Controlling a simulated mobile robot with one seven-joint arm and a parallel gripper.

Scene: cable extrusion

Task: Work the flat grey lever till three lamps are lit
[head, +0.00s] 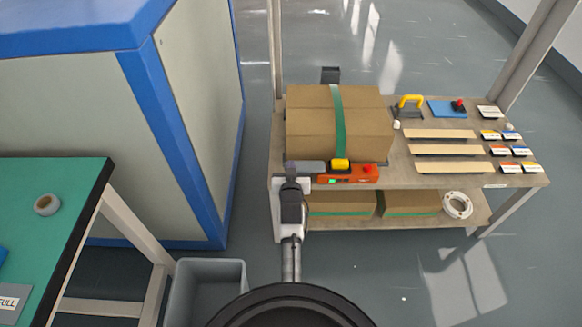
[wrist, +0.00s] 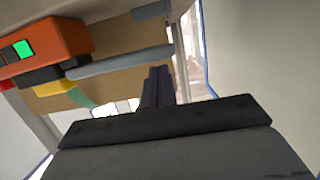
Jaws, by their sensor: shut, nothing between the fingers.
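The flat grey lever (head: 309,167) lies along the left part of the orange strapping tool (head: 362,175), in front of the strapped cardboard box (head: 312,135). In the wrist view the lever (wrist: 120,62) reaches from the orange tool (wrist: 58,40) towards my fingers. A green lamp (wrist: 22,48) is lit on the tool, with a dark square beside it; other lamps are out of view. My gripper (head: 291,168) is at the lever's left end. Its fingers (wrist: 158,72) are shut with nothing between them, close to the lever's free end. I cannot tell whether they touch it.
The bench (head: 405,175) holds wooden strips, labelled blocks and a yellow-handled tool (head: 410,102) to the right. Boxes and a white ring (head: 457,205) lie on the lower shelf. A blue-edged cabinet (head: 190,120), green table (head: 60,200) and grey bin (head: 210,268) stand left.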

